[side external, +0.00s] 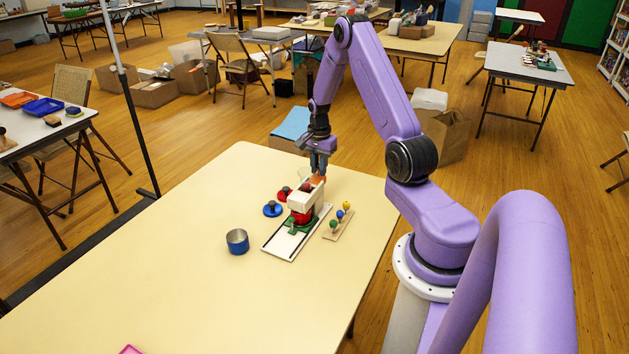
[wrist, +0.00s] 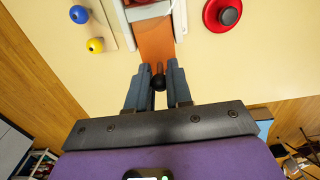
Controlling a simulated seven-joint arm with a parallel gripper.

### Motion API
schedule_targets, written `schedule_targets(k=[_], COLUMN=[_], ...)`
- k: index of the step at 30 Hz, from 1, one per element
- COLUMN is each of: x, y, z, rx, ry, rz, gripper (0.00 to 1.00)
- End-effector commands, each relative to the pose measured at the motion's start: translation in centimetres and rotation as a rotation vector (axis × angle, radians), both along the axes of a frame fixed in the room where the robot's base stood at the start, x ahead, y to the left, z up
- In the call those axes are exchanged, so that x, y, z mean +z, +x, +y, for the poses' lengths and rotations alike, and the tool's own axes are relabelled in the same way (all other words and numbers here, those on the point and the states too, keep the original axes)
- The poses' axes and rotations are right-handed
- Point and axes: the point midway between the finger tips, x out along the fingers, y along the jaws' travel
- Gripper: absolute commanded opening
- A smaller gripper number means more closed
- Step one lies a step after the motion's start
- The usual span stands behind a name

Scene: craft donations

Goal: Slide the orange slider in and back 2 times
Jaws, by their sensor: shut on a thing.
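The orange slider (wrist: 155,42) shows in the wrist view as a flat orange strip running into a white housing (wrist: 183,14). A dark round knob stands at its near end. My gripper (wrist: 158,84) is shut on this knob. In the side view, the orange slider (side external: 317,180) sticks out at the far end of the white housing (side external: 305,199), with my gripper (side external: 319,172) over it. The housing stands above a red part and a green piece (side external: 295,225) on a white base board (side external: 283,242). How far the slider reaches inside is hidden.
A peg board (side external: 336,225) with green, blue and yellow balls lies right of the housing. A red knobbed disc (side external: 284,194), a blue knobbed disc (side external: 272,209) and a blue-grey cup (side external: 237,241) are on the left. The front of the cream table (side external: 190,290) is mostly clear.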

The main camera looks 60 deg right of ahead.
Motion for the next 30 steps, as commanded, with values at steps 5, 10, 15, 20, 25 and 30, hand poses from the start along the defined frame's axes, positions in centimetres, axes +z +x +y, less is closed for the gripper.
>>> schedule_targets(k=[5,10,15,20,25,30], x=[0.0,0.0,0.0,0.0,0.0,0.0], y=[-0.1,-0.1,-0.1,-0.1,0.0,-0.1], z=[0.8,1.5,2.3,3.0,3.6,3.9], rx=[0.001,0.0,0.001,0.001,0.001,0.0], ry=[0.002,0.002,0.002,0.003,0.002,0.002], rz=[0.003,0.003,0.003,0.004,0.003,0.003], gripper=[0.0,0.0,0.0,0.0,0.0,0.0])
